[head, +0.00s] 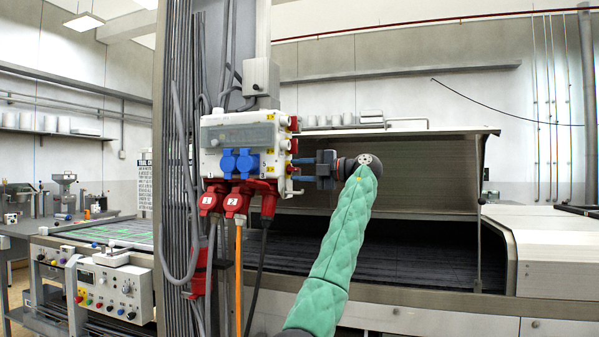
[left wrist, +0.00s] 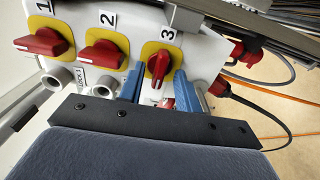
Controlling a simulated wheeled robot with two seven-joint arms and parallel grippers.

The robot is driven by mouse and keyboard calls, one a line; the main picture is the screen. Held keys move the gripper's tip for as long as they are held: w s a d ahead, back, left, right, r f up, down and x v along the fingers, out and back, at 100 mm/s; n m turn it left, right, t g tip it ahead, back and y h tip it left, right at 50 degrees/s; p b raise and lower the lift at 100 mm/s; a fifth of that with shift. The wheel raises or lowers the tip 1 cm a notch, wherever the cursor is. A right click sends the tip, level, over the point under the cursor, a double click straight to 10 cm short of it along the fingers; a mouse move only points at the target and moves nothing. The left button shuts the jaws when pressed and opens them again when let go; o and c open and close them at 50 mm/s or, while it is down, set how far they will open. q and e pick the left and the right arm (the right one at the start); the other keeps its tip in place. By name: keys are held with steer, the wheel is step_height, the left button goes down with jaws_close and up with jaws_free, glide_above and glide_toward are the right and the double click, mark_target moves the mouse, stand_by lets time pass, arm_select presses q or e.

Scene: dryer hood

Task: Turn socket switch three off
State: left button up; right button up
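A white socket box (head: 215,158) hangs on a column in the head view, with red switches on its right side. In the left wrist view, switch one (left wrist: 42,42), switch two (left wrist: 103,55) and switch three (left wrist: 158,66) are red knobs on yellow plates, numbered 1 to 3. The handles of one and two lie roughly sideways; that of three stands roughly upright in the picture. My left gripper (left wrist: 158,80) is open, its blue fingers on either side of switch three with visible gaps. It also shows beside the box in the head view (head: 295,170). My right gripper is not in view.
Blue sockets (head: 238,162) and red plugs (head: 237,200) with hanging cables are on the box's front and underside. Grey pipe sockets (left wrist: 60,78) sit below switches one and two. A dryer hood (head: 430,150) stands behind my arm. A control panel (head: 110,285) is at lower left.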

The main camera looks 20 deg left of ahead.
arm_select(q)
steer(key=d, duration=0.7)
steer(key=shift+s+d+b, duration=0.15)
steer(key=shift+d+b, duration=0.1)
steer(key=shift+b, duration=0.15)
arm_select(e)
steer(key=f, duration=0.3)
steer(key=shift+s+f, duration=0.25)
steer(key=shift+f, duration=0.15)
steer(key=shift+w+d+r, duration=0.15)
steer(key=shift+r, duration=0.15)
